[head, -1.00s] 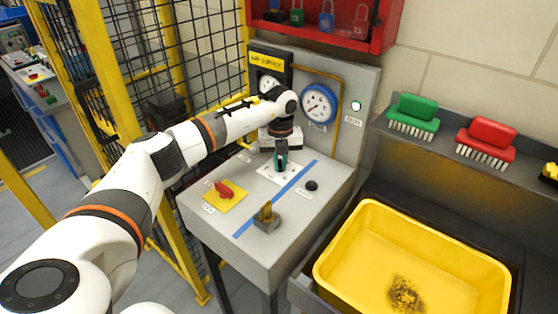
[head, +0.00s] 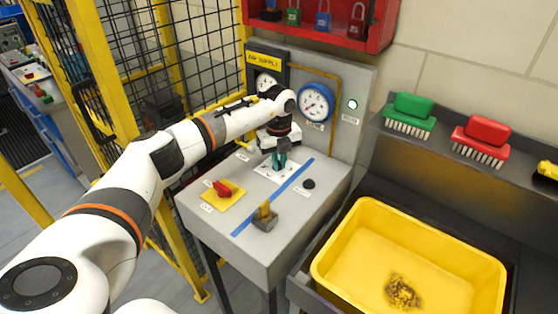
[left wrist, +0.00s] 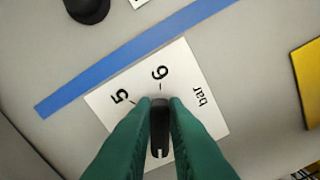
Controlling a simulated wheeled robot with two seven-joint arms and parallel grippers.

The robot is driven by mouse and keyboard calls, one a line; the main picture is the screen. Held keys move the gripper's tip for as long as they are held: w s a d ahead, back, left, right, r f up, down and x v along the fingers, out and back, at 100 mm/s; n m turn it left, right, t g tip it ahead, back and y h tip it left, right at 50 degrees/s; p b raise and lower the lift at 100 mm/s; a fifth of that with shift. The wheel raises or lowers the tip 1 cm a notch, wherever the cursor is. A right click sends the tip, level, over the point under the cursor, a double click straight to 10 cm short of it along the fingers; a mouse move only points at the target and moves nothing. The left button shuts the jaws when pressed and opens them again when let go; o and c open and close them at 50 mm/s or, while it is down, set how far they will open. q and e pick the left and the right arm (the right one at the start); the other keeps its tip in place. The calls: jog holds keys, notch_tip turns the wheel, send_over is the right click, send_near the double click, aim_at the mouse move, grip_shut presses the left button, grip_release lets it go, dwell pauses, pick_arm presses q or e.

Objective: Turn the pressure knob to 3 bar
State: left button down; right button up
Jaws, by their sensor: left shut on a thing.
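The pressure knob (left wrist: 160,128) is a dark knob with a pale pointer line, on a white dial plate (left wrist: 205,95) marked "bar". The numbers 5 and 6 show in the left wrist view; the rest of the scale is hidden. My left gripper (left wrist: 160,110) has green fingers, one on each side of the knob, and is shut on it. In the head view the left gripper (head: 279,160) points down over the plate and hides the knob. The pointer line lies toward the bottom of the wrist view; its reading cannot be told. My right gripper is not in view.
On the grey panel are a red switch on a yellow plate (head: 223,197), a brass-coloured lever (head: 265,213), a black button (head: 309,184) and blue tape (head: 272,196). A blue-rimmed gauge (head: 316,102) stands behind. A yellow tub (head: 345,225) is at right.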

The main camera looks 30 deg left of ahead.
pick_arm(q)
jog(key=c, duration=1.4)
grip_release()
jog(key=shift+c, duration=0.2)
notch_tip(320, 180, up, 12)
jog(key=b, duration=0.2)
jog(key=shift+f, duration=0.15)
